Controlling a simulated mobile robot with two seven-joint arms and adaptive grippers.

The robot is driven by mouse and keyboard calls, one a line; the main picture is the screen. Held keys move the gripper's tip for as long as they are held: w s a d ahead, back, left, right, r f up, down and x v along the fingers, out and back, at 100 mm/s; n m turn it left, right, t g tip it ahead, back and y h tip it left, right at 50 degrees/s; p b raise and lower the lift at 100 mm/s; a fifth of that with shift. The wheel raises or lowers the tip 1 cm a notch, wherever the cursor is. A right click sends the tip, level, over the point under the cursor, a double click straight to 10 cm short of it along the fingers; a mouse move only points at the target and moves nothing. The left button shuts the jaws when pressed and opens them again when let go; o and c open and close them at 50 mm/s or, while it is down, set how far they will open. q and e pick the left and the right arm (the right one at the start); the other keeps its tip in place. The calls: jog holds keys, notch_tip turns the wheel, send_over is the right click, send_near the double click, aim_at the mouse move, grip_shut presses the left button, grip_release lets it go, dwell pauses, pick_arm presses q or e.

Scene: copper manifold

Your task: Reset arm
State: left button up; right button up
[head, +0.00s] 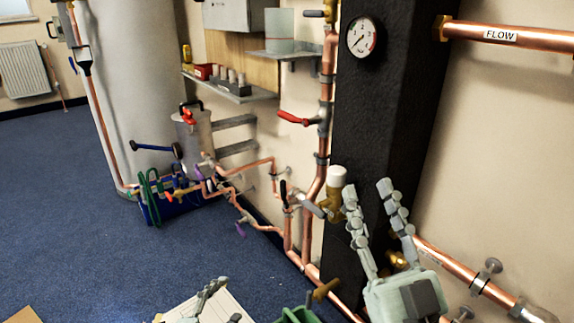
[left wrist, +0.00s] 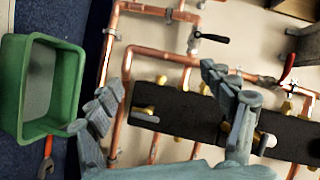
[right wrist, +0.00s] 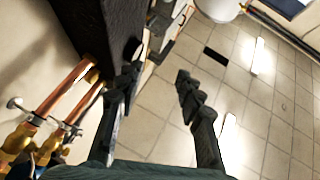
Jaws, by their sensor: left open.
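My left gripper (head: 227,300) shows only in part at the bottom edge of the head view. In the left wrist view its two fingers (left wrist: 160,80) are spread with nothing between them, in front of copper pipes (left wrist: 155,55) and a dark column. My right gripper (head: 368,188) is raised beside the black column (head: 385,120) in the head view, fingers pointing up. In the right wrist view its fingers (right wrist: 159,60) are apart and empty, with the tiled ceiling (right wrist: 230,90) behind them.
A green bin (left wrist: 12,90) lies near the left gripper. Copper pipes with valves run along the wall, including a red-handled valve (head: 295,118). A gauge (head: 362,37) is on the column. A tank (head: 140,90) stands at the left. Blue carpet (head: 60,210) there is mostly clear.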

pick_arm(q)
jog(key=s+a+r+n+g+y+p, duration=0.2)
jog(key=s+a+n+g+y+p, duration=0.3)
jog(key=s+a+n+y+p, duration=0.55)
pick_arm(e)
jog(key=w+d+f+m+g+h+b, duration=0.1)
jog(key=d+f+g+h+b, duration=0.15)
jog(key=f+g, duration=0.6)
jog(key=w+d+f+g+h+b, duration=0.1)
jog(key=d+f+g+h, duration=0.25)
jog(key=f, duration=1.05)
pick_arm(q)
jog(key=s+a+r+n+g+h+p, duration=0.1)
jog(key=s+n+g+p, duration=0.3)
jog(key=s, duration=0.9)
jog(key=a+n+g, duration=0.1)
jog(key=n+g, duration=0.1)
jog(key=n, duration=0.1)
jog(key=shift+s+r+p, duration=0.35)
jog(key=shift+p, duration=0.05)
pick_arm(e)
jog(key=s+d+f+g+h, duration=0.1)
jog(key=s+d+f+g, duration=0.3)
jog(key=s, duration=0.3)
jog(key=s+d+f+m+g+h, duration=0.1)
jog(key=s+d+f+g, duration=0.4)
jog(key=s+f, duration=0.2)
jog(key=shift+s+d+f, duration=0.2)
jog(key=shift+s+d, duration=0.05)
jog(key=shift+s, duration=0.55)
